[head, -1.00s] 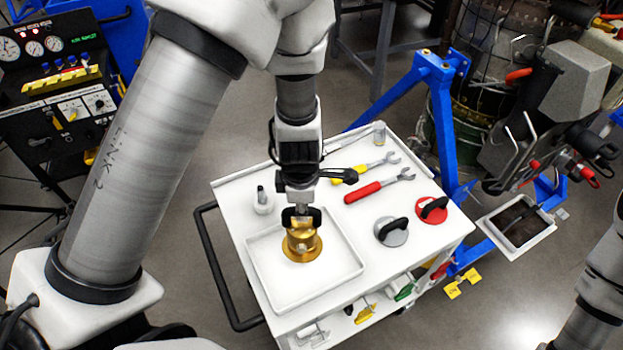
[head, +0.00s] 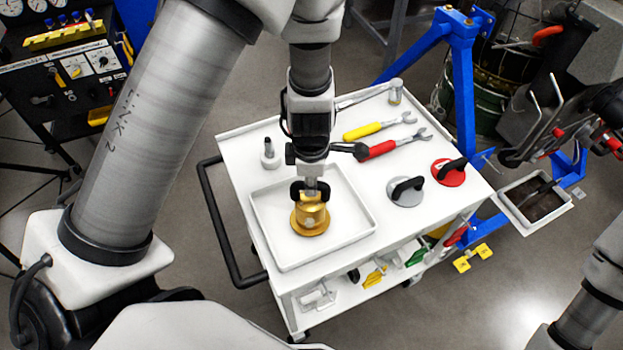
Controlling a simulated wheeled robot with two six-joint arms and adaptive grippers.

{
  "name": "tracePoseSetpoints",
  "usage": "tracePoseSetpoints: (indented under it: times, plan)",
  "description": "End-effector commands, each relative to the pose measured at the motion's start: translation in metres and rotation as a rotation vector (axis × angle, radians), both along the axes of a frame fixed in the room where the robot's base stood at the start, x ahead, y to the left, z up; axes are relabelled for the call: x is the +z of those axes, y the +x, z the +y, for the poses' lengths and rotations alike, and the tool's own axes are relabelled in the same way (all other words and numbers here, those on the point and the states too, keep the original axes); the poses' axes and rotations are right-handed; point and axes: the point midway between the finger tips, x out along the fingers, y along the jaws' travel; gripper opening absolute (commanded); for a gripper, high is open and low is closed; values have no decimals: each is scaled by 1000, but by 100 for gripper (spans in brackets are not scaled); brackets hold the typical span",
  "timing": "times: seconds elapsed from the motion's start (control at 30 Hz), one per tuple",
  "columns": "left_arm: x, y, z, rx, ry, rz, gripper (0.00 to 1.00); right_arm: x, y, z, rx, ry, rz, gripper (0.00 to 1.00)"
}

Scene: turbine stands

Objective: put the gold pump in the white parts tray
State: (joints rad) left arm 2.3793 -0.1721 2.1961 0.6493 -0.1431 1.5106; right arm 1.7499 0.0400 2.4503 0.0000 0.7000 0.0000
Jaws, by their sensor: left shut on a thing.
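The gold pump (head: 310,217) is a short brass-coloured cylinder on a wider round flange. It is upright within the white parts tray (head: 284,262), a shallow square tray on the cart top. Whether its flange touches the tray floor is hard to tell. My left gripper (head: 311,190) comes down from above and is shut on the pump's top. The fingers hide part of that top. On the right edge, part of my right arm shows, but its gripper is out of view.
On the white cart (head: 462,207) are a yellow-handled wrench (head: 370,130), a red-handled wrench (head: 385,147), a grey suction cup (head: 406,193), a red suction cup (head: 449,173) and a small white bottle (head: 270,156). A blue stand (head: 463,90) rises behind the cart's right side.

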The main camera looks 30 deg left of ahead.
Motion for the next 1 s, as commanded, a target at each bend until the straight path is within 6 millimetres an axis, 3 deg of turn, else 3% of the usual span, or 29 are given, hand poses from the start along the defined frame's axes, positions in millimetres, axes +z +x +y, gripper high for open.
tracePoseSetpoints:
  times: [1.0]
  plan:
    - [-19,-1,0,0,2,3,0,-14,0,0,0,0,0,40]
